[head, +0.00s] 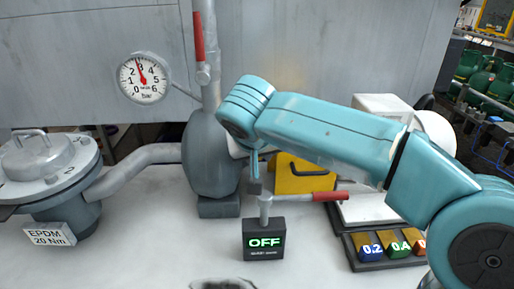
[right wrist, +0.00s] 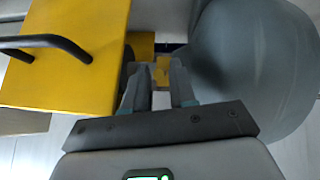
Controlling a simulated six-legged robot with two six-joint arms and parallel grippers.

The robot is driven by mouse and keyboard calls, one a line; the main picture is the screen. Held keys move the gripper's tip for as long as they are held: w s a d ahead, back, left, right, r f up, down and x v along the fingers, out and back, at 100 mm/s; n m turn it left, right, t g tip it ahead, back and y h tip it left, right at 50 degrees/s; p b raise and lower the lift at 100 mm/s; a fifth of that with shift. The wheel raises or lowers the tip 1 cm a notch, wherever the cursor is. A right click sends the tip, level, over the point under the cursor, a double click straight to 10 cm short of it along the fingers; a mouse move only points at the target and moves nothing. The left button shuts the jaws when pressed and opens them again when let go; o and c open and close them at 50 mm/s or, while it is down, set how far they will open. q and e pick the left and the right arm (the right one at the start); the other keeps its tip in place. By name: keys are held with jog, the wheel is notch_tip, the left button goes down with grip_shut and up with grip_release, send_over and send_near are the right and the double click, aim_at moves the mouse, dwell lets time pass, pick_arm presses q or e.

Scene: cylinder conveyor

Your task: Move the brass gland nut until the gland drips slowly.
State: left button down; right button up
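A small brass-coloured part (right wrist: 161,72) shows between and beyond my right fingertips in the right wrist view; its shape is too small to tell, and I cannot tell if it is the gland nut. My right gripper (right wrist: 157,84) has its two fingers apart, and contact with that part cannot be made out. In the head view my right arm comes in from the right and bends down beside the grey bulb-shaped body (head: 210,155), hiding most of the gripper. No gland or drip is plainly visible there. My left gripper is not in view.
A yellow case (head: 303,178) with a black handle is close to my gripper. A gauge (head: 143,78) reads about 3. A lidded flange (head: 50,165) and numbered blocks (head: 372,248) flank the bench.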

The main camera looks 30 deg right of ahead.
jog(key=p+v, duration=0.4)
jog(key=v, duration=1.2)
